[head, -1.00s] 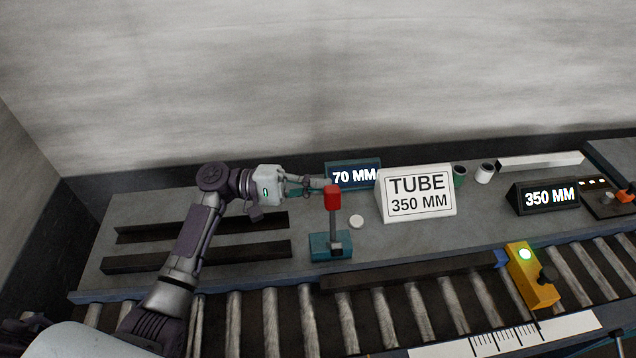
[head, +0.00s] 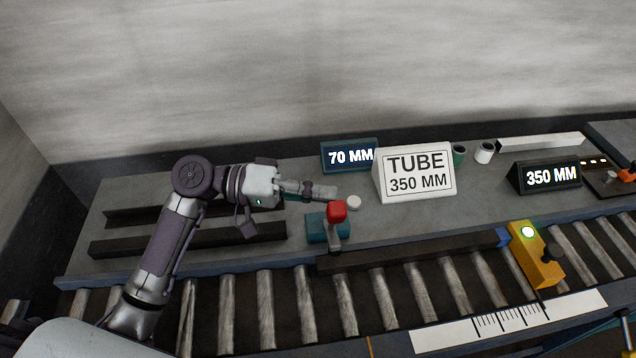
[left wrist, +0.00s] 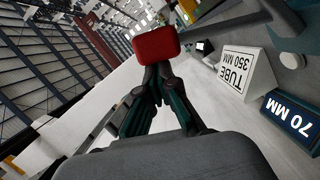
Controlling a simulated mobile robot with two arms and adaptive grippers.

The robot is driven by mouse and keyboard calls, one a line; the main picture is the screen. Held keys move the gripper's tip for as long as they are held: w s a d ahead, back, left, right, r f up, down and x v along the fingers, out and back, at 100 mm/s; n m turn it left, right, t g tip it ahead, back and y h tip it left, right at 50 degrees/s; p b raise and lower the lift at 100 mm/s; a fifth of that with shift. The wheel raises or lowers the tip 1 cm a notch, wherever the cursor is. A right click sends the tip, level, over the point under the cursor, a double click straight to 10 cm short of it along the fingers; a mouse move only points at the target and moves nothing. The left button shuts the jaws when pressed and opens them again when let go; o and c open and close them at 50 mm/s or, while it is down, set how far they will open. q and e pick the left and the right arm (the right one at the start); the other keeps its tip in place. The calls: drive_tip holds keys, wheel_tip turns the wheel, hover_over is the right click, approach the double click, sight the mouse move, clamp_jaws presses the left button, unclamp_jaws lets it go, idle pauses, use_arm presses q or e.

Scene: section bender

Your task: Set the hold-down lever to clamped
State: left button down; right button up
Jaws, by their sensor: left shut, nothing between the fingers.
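The hold-down lever has a red knob (head: 337,211) on a grey arm and a teal base (head: 315,229) on the bench. Its arm is tilted toward the front of the bench, toward me. My left gripper (head: 332,193) is shut and empty, its fingertips just behind the red knob. In the left wrist view the knob (left wrist: 156,43) sits right at the tips of the closed fingers (left wrist: 157,72). I cannot tell whether they touch. My right gripper is not in view.
A white sign (head: 416,175) reading TUBE 350 MM stands right of the lever. A 70 MM display (head: 349,156) is behind it. Dark rails (head: 190,240) lie to the left. The roller conveyor (head: 265,305) runs along the front, with a yellow stop (head: 535,262) at right.

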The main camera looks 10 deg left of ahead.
sight(328, 217)
use_arm(q)
drive_tip(key=shift+s+d+f+b, duration=0.15)
drive_tip(key=shift+s+d+f, duration=0.1)
drive_tip(key=shift+s, duration=0.3)
drive_tip(key=shift+s+d+f+b, duration=0.15)
drive_tip(key=shift+s+d+f, duration=0.1)
drive_tip(key=shift+s, duration=0.35)
drive_tip(key=shift+s+d+f+b, duration=0.15)
drive_tip(key=shift+s+d+f, duration=0.1)
drive_tip(key=shift+s, duration=0.3)
drive_tip(key=shift+s+d+f, duration=0.1)
drive_tip(key=shift+s+f, duration=0.2)
drive_tip(key=shift+s, duration=0.05)
drive_tip(key=shift+f, duration=0.1)
